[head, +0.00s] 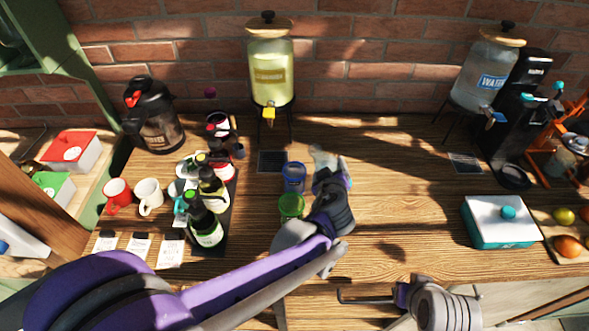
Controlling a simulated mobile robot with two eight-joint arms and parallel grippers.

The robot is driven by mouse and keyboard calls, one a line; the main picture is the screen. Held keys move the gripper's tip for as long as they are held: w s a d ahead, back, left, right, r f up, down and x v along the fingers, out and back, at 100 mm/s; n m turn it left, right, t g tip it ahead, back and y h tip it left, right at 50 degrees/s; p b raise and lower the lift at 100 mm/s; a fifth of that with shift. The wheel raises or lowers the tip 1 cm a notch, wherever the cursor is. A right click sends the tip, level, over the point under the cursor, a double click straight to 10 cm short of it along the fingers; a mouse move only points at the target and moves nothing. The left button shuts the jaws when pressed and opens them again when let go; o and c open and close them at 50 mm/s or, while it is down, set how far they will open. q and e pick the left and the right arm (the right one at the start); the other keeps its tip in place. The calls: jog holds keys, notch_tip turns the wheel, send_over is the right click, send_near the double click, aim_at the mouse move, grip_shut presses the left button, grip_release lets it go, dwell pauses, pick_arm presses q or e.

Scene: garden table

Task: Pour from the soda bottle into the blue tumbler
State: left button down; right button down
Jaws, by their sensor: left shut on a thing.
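The blue tumbler (294,178) stands upright on the wooden table, in front of the drip tray of the yellow drink dispenser. My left gripper (328,178) is just right of the tumbler, shut on a pale, see-through thing that I take for the soda bottle (320,157). My gripper and wrist hide most of it, so its tilt and contents cannot be made out. No stream of liquid shows. My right gripper (372,298) is low at the table's front edge, away from the tumbler; its opening is not clear.
A green tumbler (291,206) stands close in front of the blue one, beside my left wrist. Several bottles crowd a dark tray (229,222) on the left, near two mugs (148,197). A teal box (501,222) stands right; the table between is clear.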

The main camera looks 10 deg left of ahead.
pick_arm(q)
jog(key=shift+a+f+n+h, duration=0.25)
jog(key=shift+a+n+h, duration=0.05)
jog(key=shift+n+h, duration=0.1)
jog(key=shift+d+f+n+h+b, duration=0.5)
jog(key=shift+f+n+h+b, duration=0.05)
jog(key=shift+n+h+b, duration=0.35)
jog(key=shift+d+r+n+t, duration=0.15)
jog(key=shift+r+n+t, duration=0.25)
jog(key=shift+r, duration=0.1)
jog(key=shift+w+d+r+n+h, duration=0.1)
jog(key=shift+r+n+h, duration=0.1)
jog(key=shift+n+h, duration=0.3)
jog(key=shift+d+r+n+h+b, duration=0.1)
jog(key=shift+r+n+h+b, duration=0.2)
jog(key=shift+r+b, duration=0.15)
jog(key=shift+r, duration=0.25)
pick_arm(e)
jog(key=f, duration=0.1)
jog(key=s+f, duration=0.1)
jog(key=f, duration=0.2)
jog(key=shift+s, duration=0.3)
pick_arm(q)
jog(key=shift+a+r+n, duration=0.15)
jog(key=shift+a+n, duration=0.05)
jog(key=shift+n, duration=0.1)
